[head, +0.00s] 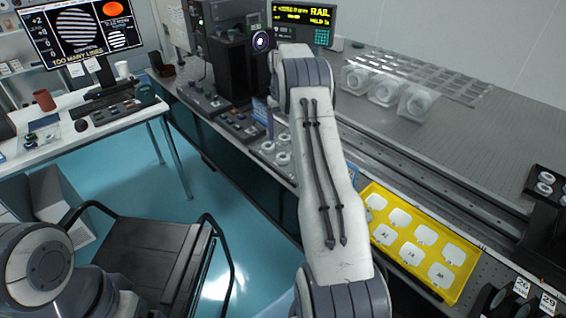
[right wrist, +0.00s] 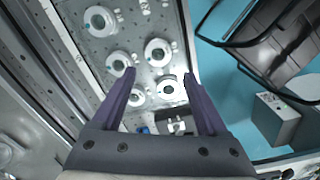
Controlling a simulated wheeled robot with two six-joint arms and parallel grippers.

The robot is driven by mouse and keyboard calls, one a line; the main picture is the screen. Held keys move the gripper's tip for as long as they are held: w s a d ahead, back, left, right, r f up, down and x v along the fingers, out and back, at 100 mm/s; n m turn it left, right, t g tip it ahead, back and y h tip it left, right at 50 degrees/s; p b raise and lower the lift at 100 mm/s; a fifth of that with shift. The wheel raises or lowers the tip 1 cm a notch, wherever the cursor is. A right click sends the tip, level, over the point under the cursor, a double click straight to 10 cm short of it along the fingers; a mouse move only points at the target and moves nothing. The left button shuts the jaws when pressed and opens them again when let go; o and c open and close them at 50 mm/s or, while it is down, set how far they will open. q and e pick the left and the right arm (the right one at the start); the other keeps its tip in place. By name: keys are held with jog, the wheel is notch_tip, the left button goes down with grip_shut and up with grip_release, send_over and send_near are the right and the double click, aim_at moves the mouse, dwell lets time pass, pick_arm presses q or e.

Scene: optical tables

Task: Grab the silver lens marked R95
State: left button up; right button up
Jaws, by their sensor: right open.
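Several silver ring-shaped lenses lie on a grey perforated panel in the right wrist view. One lens (right wrist: 157,52) is ahead between my fingertips in the picture, another lens (right wrist: 170,87) is nearer by the right finger, and others are a lens (right wrist: 118,63) and a lens (right wrist: 99,21) to the left. Their markings are too small to read, so I cannot tell which is R95. My right gripper (right wrist: 158,77) is open, with nothing between its fingers. In the head view, lenses (head: 283,158) show left of my right arm, which hides part of the bench. My left gripper is not in view.
A yellow tray (head: 376,243) of white labelled pieces stands right of my arm. A long rail runs along the bench. Clear-cased round parts (head: 384,88) stand farther back. A black chair (head: 137,245) stands on the blue floor at left, below a desk with a monitor (head: 82,32).

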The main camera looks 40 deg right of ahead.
send_over(283, 156)
notch_tip(283, 156, down, 4)
jog(key=shift+a+f, duration=0.15)
jog(key=shift+f, duration=0.1)
jog(key=shift+s+f+p, duration=0.1)
jog(key=shift+f+p, duration=0.65)
jog(key=shift+f, duration=1.9)
jog(key=c, duration=1.1)
jog(key=shift+r, duration=0.1)
jog(key=shift+c, duration=0.2)
